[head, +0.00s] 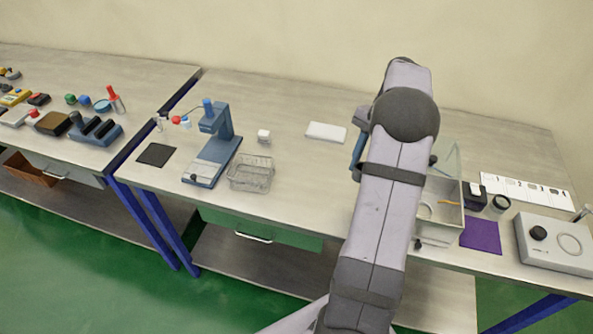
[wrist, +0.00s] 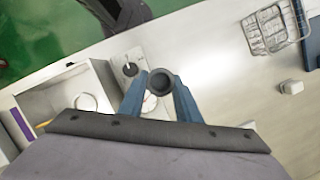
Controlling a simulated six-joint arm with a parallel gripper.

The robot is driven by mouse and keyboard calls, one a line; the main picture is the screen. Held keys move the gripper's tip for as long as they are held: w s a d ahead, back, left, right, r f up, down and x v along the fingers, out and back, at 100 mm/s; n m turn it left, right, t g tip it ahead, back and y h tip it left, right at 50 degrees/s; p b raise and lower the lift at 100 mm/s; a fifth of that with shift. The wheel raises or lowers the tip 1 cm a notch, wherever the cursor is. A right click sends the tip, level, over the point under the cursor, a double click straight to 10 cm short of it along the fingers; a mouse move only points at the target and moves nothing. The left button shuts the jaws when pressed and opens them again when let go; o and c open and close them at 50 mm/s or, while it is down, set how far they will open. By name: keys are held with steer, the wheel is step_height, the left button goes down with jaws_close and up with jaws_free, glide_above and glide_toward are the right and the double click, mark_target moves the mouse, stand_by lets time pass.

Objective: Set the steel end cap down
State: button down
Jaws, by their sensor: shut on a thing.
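The steel end cap (wrist: 161,82) shows in the wrist view as a dark grey round piece with a hollow, darker middle. My gripper (wrist: 160,92) is shut on it, with a blue finger on each side. The cap is held above the table, over or near a grey unit (wrist: 124,62) with a black knob; I cannot tell the exact height. In the head view my arm hides the cap and most of the gripper; only a blue part of the gripper (head: 357,150) shows at the arm's left edge.
An open-topped box (head: 441,212) stands right of my arm, beside a purple mat (head: 481,235). A wire basket (head: 250,174), a small white block (head: 264,136) and a white slab (head: 326,132) stand to the left. The table between the basket and my arm is clear.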

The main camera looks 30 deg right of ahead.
steer(key=w+a+m, duration=0.1)
steer(key=m, duration=0.1)
steer(key=w+a+m+t, duration=0.1)
steer(key=m, duration=0.2)
steer(key=w+a+m+t, duration=0.1)
steer(key=a+m, duration=0.1)
steer(key=shift+w+r+m, duration=0.1)
steer(key=shift+w+m, duration=0.05)
steer(key=shift+m, duration=0.15)
steer(key=shift+p, duration=0.3)
steer(key=shift+f+p, duration=1.6)
steer(key=shift+f, duration=3.45)
steer(key=shift+f, duration=0.1)
steer(key=c, duration=1.3)
jaws_free()
steer(key=b+v, duration=0.4)
steer(key=v, duration=0.8)
